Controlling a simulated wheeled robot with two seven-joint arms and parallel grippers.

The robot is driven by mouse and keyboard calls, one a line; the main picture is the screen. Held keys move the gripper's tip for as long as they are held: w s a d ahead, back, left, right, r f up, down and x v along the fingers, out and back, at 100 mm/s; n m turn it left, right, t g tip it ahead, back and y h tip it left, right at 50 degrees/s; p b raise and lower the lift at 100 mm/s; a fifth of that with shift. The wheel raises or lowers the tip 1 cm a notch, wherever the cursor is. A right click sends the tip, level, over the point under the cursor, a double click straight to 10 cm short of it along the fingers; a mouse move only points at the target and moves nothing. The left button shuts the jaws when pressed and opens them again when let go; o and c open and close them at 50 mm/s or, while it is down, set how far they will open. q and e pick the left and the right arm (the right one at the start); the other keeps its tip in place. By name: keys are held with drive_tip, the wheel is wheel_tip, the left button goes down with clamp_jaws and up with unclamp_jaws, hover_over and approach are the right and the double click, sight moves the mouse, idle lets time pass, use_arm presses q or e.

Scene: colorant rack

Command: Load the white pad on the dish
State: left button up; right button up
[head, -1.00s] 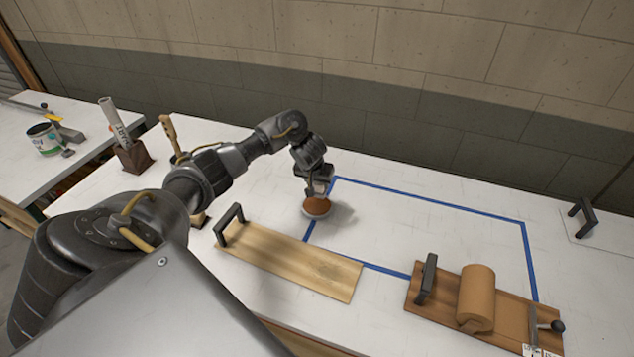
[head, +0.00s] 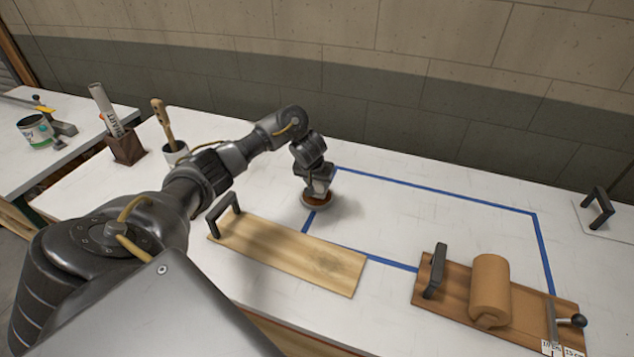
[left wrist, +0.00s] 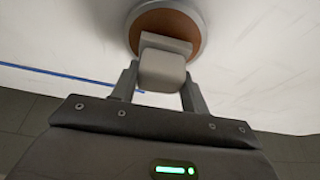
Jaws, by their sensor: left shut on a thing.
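The dish (head: 316,204) is a small round dish with a pale grey rim and a reddish-brown inside. It sits on the white table at the left end of the blue tape outline. In the left wrist view the dish (left wrist: 150,20) is cut off by the top edge. My left gripper (left wrist: 160,88) is shut on the white pad (left wrist: 163,70), a pale block between its fingers. The pad's far end overlaps the brown surface; I cannot tell if it touches. In the head view my left gripper (head: 317,190) is right over the dish and mostly hides the pad. My right gripper is out of view.
A pale board with a black handle (head: 290,255) lies in front of the dish. A darker board (head: 455,290) with a brown roll (head: 490,290) lies at right. A brush pot (head: 174,153) and wooden block (head: 125,147) stand left.

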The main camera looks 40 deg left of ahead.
use_arm(q)
drive_tip(key=shift+f, duration=0.55)
idle(0.9)
drive_tip(key=shift+s+f+p, duration=0.1)
drive_tip(key=shift+p, duration=0.25)
idle(2.2)
wheel_tip(320, 180, up, 7)
drive_tip(key=p, duration=0.9)
drive_tip(key=shift+p, duration=0.35)
idle(0.5)
